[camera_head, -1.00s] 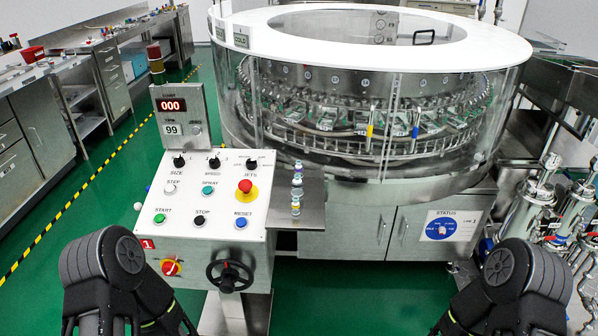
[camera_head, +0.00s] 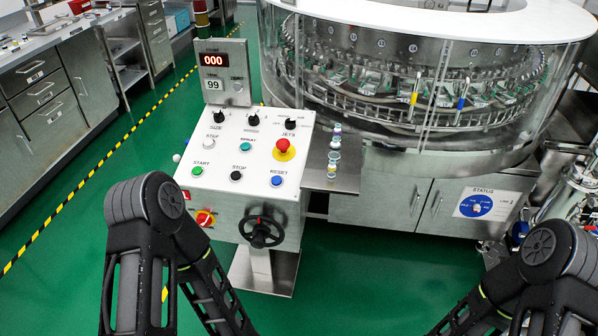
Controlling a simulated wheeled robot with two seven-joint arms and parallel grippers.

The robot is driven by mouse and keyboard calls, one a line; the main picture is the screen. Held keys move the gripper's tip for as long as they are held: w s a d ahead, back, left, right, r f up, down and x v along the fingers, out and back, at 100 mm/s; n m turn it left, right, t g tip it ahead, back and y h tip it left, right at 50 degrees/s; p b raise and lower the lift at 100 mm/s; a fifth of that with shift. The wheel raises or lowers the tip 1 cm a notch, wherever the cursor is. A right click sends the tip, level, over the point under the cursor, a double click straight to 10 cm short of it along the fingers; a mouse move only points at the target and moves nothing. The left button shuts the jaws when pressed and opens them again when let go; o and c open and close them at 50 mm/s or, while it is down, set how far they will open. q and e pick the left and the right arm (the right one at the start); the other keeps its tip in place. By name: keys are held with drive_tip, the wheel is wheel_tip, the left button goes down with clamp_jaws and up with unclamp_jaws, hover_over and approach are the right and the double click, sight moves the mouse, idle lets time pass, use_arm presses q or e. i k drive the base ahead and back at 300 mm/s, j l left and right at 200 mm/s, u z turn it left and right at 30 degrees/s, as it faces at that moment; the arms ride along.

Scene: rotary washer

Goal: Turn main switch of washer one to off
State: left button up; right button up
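The washer's control panel (camera_head: 245,150) is a white sloped box with a grey display post. The main switch (camera_head: 206,218), a red rotary knob on a yellow plate, sits at the lower left of the panel's front face. The knob's exact setting is too small to tell. My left arm's elbow stands left of the switch, and its forearm runs down below it. My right arm is at the lower right. Both grippers are outside the picture.
A black handwheel (camera_head: 261,232) juts out right of the switch. A red emergency button (camera_head: 283,147) sits on the panel top. The round glass-walled washer (camera_head: 440,120) stands behind, with a blue status dial (camera_head: 476,205) on its cabinet. Green floor (camera_head: 350,275) is open in front.

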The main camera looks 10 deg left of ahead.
sight(204, 221)
drive_tip(key=u, duration=1.1)
